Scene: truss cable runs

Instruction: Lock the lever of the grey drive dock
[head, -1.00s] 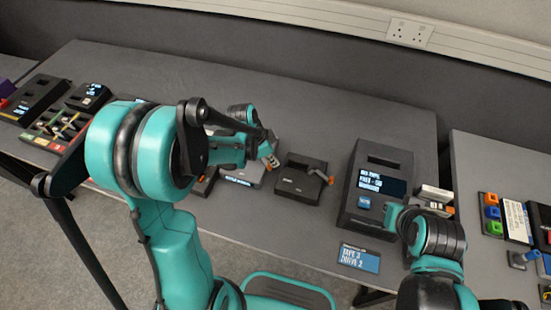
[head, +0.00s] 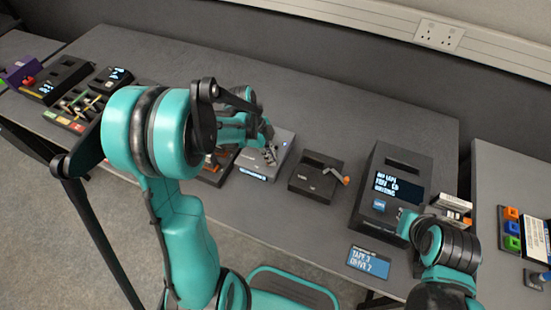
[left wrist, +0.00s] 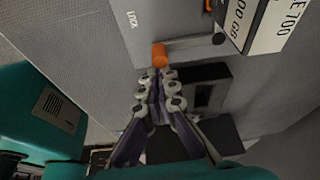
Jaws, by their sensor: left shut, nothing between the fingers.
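The grey drive dock (head: 254,164) lies on the table, partly hidden behind my left arm, with a small lit display on its front. My left gripper (head: 270,150) is over the dock's right part. In the left wrist view its fingers (left wrist: 157,76) are shut and empty, close to the orange tip; I cannot tell if they touch it. My right arm (head: 445,245) shows at the right; its fingers are hidden.
A black dock with an orange-tipped lever (head: 318,178) stands right of the grey one. Farther right are a large black box with a screen (head: 395,185) and a blue sign (head: 368,263). A labelled cartridge (left wrist: 262,22) stands beside the lever. The table behind is clear.

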